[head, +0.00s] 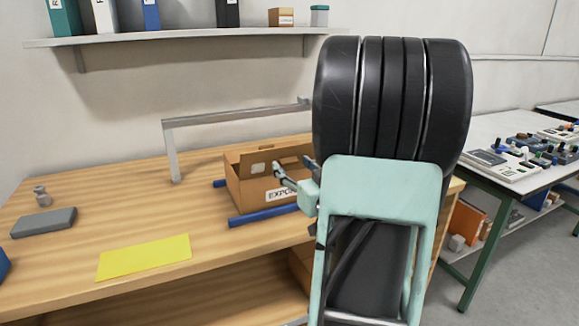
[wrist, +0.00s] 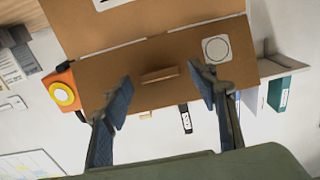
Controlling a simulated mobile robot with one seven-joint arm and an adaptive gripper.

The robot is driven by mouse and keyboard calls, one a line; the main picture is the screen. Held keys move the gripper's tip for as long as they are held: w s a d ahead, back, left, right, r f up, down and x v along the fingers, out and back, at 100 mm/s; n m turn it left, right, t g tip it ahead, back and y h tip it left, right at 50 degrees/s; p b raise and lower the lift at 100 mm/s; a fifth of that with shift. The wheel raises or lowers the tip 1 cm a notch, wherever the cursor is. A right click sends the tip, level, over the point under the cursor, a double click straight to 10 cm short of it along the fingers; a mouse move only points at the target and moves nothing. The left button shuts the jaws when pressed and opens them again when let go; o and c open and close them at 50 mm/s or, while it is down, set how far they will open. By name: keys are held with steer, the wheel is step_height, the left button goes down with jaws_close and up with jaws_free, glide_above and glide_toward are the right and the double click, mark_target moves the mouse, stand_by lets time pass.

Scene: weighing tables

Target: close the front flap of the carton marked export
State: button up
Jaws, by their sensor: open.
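The brown carton (head: 240,192) stands on the wooden table, with a white label reading EXPO on its front, partly covered by my gripper. Its front flap (head: 240,168) stands up, roughly in line with the front wall, and bears a pale round sticker. In the wrist view the flap (wrist: 190,88) fills the middle, with a small raised tab (wrist: 160,74) on it. My gripper (head: 280,174) is in front of the flap; in the wrist view its open fingers (wrist: 158,88) are either side of the tab. I cannot tell whether they touch the flap.
Blue rails (head: 262,216) lie beside the carton. A grey metal frame (head: 235,116) rises behind it. A yellow sheet (head: 144,257) and a grey block (head: 44,222) lie on the left. A wall shelf (head: 180,38) holds binders. My arm hides the table's right part.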

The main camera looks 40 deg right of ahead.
steer(key=shift+w+d, duration=0.1)
steer(key=shift+w, duration=0.25)
steer(key=shift+c, duration=0.6)
jaws_close()
